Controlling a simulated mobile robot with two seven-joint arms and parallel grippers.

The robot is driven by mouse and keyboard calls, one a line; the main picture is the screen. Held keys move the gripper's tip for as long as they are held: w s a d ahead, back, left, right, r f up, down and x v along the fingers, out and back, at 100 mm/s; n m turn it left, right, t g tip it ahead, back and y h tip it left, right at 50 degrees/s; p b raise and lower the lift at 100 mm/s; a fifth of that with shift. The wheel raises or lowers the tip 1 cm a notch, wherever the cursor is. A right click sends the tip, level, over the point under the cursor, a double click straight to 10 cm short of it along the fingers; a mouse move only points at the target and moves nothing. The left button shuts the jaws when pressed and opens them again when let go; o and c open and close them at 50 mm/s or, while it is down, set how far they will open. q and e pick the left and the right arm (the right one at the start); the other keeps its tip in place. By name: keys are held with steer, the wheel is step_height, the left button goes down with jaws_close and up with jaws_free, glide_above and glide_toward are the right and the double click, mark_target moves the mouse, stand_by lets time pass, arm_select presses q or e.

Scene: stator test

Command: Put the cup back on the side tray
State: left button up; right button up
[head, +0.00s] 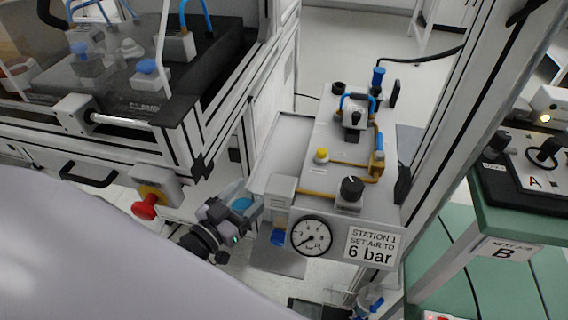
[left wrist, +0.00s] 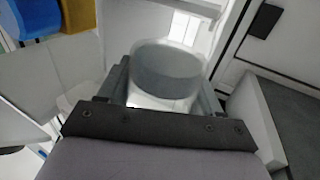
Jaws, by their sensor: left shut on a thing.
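My left gripper (head: 248,212) is shut on the cup (head: 241,203), which shows as a small blue round shape between the fingers. In the left wrist view the cup (left wrist: 166,72) is grey, round and see-through-looking, with my left gripper's fingers (left wrist: 165,90) on both sides of it. A flat grey tray surface (head: 283,135), which looks like the side tray, lies along the left of the air station panel, up and to the right of the cup. My right gripper is not in view.
The station panel (head: 325,125) carries a black knob (head: 351,189), a yellow button (head: 321,155) and tubing. A gauge (head: 312,236) and a "6 bar" label (head: 373,247) face front. A red stop button (head: 146,207) is left of the gripper. A green bench (head: 515,220) stands right.

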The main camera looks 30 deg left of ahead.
arm_select(q)
steer(key=w, duration=0.5)
steer(key=w+d+b, duration=0.1)
steer(key=w, duration=0.2)
steer(key=shift+d, duration=0.1)
steer(key=shift+w+d, duration=0.1)
steer(key=shift+w, duration=0.8)
steer(key=shift+w+d+b, duration=0.2)
steer(key=shift+w+b, duration=0.3)
steer(key=shift+w, duration=0.65)
steer(key=shift+w+f+b, duration=0.2)
steer(key=shift+f+b, duration=0.15)
steer(key=shift+f, duration=0.65)
steer(key=o, duration=0.8)
steer(key=shift+o, duration=0.2)
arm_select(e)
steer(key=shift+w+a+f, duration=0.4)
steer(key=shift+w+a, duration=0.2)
arm_select(q)
steer(key=shift+r, duration=0.1)
